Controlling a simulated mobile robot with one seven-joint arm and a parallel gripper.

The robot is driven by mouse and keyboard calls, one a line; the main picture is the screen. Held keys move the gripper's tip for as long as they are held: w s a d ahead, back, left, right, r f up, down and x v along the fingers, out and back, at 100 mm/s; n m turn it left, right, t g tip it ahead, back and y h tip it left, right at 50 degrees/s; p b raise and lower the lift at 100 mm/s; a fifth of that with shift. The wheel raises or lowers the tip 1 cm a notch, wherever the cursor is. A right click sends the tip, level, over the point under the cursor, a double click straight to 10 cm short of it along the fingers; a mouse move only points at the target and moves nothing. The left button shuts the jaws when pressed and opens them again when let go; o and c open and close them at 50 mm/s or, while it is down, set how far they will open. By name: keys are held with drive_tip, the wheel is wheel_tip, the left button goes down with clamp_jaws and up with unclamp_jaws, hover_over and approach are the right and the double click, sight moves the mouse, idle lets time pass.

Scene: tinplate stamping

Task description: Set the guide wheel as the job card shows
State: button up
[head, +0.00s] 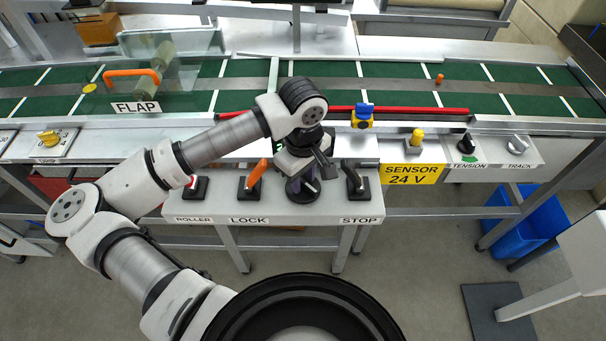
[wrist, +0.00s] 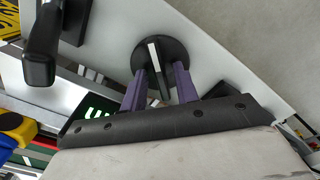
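A round black wheel (wrist: 172,50), which I take to be the guide wheel, sits on the light panel in the wrist view. A raised bar with a white stripe crosses it. In the head view the wheel (head: 300,198) is mostly hidden under my gripper (head: 303,184), between the LOCK and STOP levers. In the wrist view my gripper's purple fingers (wrist: 158,90) stand on either side of the bar, with narrow gaps visible; contact is not clear. A dark panel with green marks (wrist: 96,107), perhaps the job card, is partly covered by my gripper.
The orange LOCK lever (head: 256,176) stands close left of my gripper and the black STOP lever (head: 354,178) close right. A blue and yellow sensor (head: 362,116) sits by the red rail (head: 420,112). The green belt (head: 330,70) runs behind, with an orange-handled flap (head: 132,78).

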clamp_jaws()
drive_tip(key=shift+f+n+b, duration=0.25)
drive_tip(key=shift+n+b, duration=0.05)
drive_tip(key=shift+b, duration=0.75)
drive_tip(key=n+b, duration=0.1)
drive_tip(key=b, duration=0.3)
drive_tip(key=shift+f, duration=0.2)
drive_tip(key=n+b, duration=0.3)
drive_tip(key=b, duration=0.3)
drive_tip(key=shift+r+n, duration=0.1)
drive_tip(key=shift+n, duration=0.2)
drive_tip(key=n+b, duration=0.2)
drive_tip(key=b, duration=0.1)
drive_tip(key=shift+n, duration=0.3)
drive_tip(key=n+b, duration=0.5)
drive_tip(key=n, duration=0.1)
drive_tip(key=shift+r, duration=0.2)
drive_tip(key=n+b, duration=0.3)
drive_tip(key=n, duration=0.2)
drive_tip(key=shift+r+n, duration=0.15)
drive_tip(key=shift+n, duration=0.25)
